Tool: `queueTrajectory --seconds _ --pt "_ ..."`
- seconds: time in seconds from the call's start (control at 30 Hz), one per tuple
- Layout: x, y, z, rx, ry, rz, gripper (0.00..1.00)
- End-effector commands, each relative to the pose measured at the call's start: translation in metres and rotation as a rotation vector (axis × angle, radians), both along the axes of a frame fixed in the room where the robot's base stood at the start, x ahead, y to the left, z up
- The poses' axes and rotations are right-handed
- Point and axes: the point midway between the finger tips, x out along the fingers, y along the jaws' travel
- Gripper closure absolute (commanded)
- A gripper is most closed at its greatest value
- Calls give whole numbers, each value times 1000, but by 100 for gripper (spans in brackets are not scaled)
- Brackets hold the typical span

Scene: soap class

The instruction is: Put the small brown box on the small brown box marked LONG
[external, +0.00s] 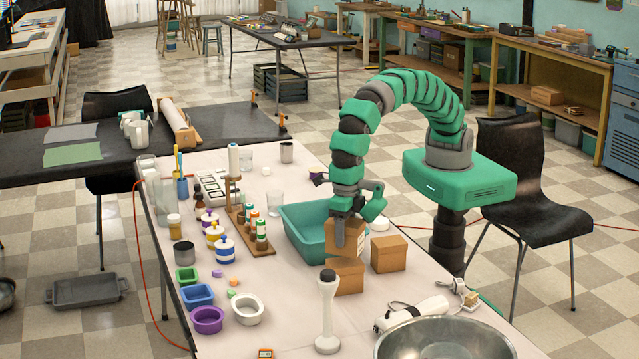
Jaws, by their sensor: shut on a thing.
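My gripper (349,226) points down over the table and is shut on a small brown box (331,243). One grey finger covers part of its front face. A pale patch shows on this box's right side, too small to read. A second small brown box (348,278) stands on the table just below the held box in the picture. I cannot tell whether the two touch. A third small brown box (389,255) stands upright to the right, apart from the gripper. No LONG marking is readable on any box.
A teal basin (297,236) stands just behind and left of the boxes. A white pestle-like stand (327,312) is in front. A large metal bowl (445,340) and a white hot-glue-like tool (411,314) lie at front right. Bottles and small bowls crowd the left side.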

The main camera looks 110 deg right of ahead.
Motion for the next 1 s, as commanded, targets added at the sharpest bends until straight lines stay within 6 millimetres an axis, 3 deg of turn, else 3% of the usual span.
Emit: queueTrajectory --seconds 0.2,0.53,0.57,0.63,1.0 --pt "-1 -1 -29 -3 4 0 70" --pt "-1 -1 -32 -2 2 0 70" --pt "-1 -1 -32 -1 3 0 41" --pt "-1 -1 -32 -1 3 0 22" --pt "-1 0 -27 -1 1 0 22"
